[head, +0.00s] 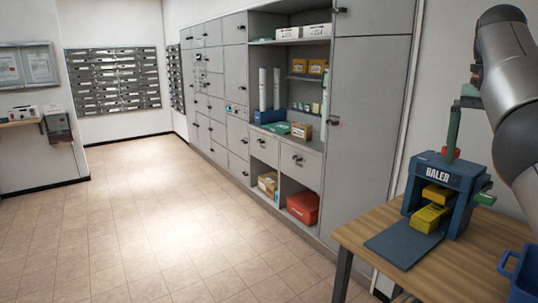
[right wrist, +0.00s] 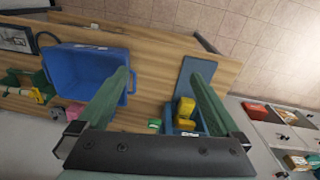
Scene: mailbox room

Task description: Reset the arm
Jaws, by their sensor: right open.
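My right arm (head: 508,75) comes in at the upper right of the head view. Its gripper (head: 456,122) hangs just above the blue baler (head: 436,178), seen edge-on. In the right wrist view the two green fingers of this gripper (right wrist: 163,75) are spread wide apart with nothing between them touching either one. The baler, partly hidden behind a finger, holds yellow blocks (right wrist: 186,108). These also show as two yellow blocks (head: 430,216) in the baler's front opening in the head view. My left gripper is not in view.
The baler stands on a wooden table (head: 365,232) with a flat blue-grey plate in front. A blue bin (right wrist: 88,70) is on the same table. Grey lockers and shelves (head: 280,90) line the wall. The tiled floor (head: 150,230) is clear.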

